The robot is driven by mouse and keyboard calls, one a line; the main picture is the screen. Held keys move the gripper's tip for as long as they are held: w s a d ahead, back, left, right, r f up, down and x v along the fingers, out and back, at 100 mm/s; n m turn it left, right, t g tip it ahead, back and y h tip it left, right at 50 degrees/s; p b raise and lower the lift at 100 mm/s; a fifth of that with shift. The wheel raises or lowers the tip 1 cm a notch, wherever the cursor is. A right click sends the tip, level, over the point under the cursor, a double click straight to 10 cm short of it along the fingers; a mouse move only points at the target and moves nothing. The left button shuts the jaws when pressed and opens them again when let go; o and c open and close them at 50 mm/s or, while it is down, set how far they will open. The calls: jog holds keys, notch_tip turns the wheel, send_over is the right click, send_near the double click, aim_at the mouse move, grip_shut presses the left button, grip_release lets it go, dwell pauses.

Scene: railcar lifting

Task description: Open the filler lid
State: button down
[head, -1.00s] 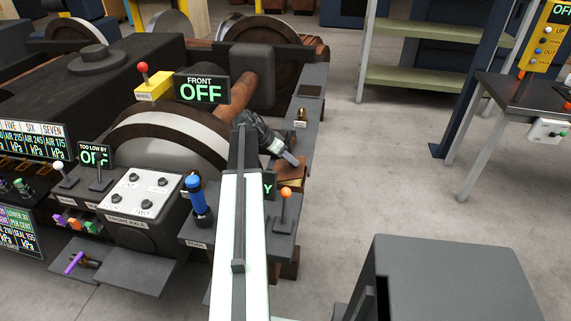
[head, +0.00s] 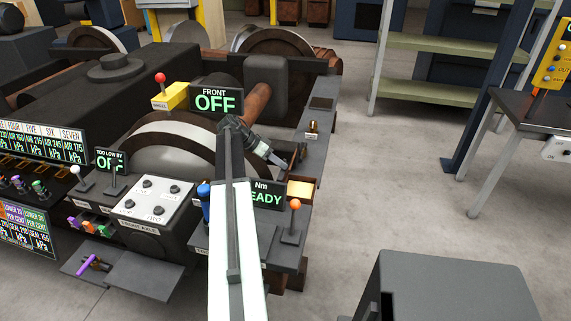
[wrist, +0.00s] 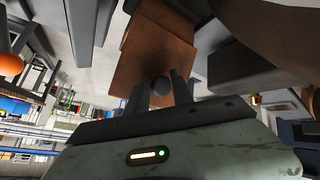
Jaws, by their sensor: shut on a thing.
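In the wrist view, my gripper (wrist: 162,90) has its two dark fingers closed around a small dark round knob (wrist: 162,86). The knob stands against a brown plate (wrist: 150,60), which looks like the filler lid. In the head view, my gripper (head: 281,163) reaches down to the right beside the wheel, just above a pale tan square surface (head: 300,191). I cannot tell whether this square is the lid or what lies under it. The lid's hinge and opening angle are not clear.
An orange-knobbed lever (head: 295,206) and a READY display (head: 265,198) stand close below my gripper. A small brass piece (head: 313,127) sits on the shelf behind. A FRONT OFF display (head: 216,101) stands behind my arm. Open floor (head: 390,190) lies to the right.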

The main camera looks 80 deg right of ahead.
jog(key=shift+w+d+f, duration=0.15)
jog(key=shift+w+f, duration=0.05)
jog(key=shift+w, duration=0.4)
jog(key=shift+w+d+f, duration=0.1)
jog(key=shift+w+f, duration=0.1)
jog(key=shift+w, duration=0.35)
jog(key=c, duration=1.1)
grip_release()
jog(key=shift+d+f, duration=0.1)
jog(key=shift+f, duration=0.1)
jog(key=shift+r, duration=0.1)
